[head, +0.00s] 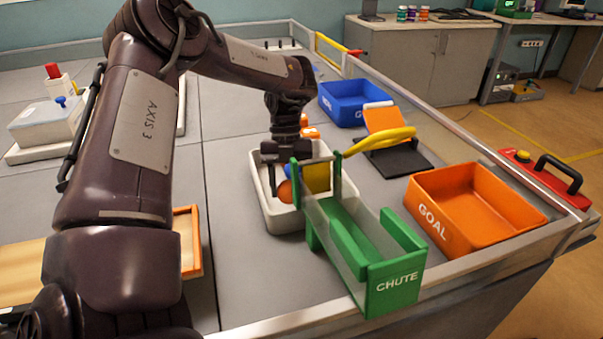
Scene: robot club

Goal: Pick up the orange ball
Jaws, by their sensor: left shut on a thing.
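The orange ball (285,191) shows at the lower end of my left gripper (279,178), over the white tray (262,206). My left gripper points down and is shut on the ball. The green chute's upright frame stands in front and hides part of the fingers and the ball's right side. I cannot tell whether the ball is clear of the tray floor. A small blue thing (287,169) shows close to the fingers, partly hidden. My right gripper is not in view.
The green chute (392,285) with a yellow gate (317,178) stands right of the tray. An orange goal bin (470,205), a blue bin (352,100) and a black stand with a yellow handle (385,140) are further right. Bare grey table lies in front of the tray.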

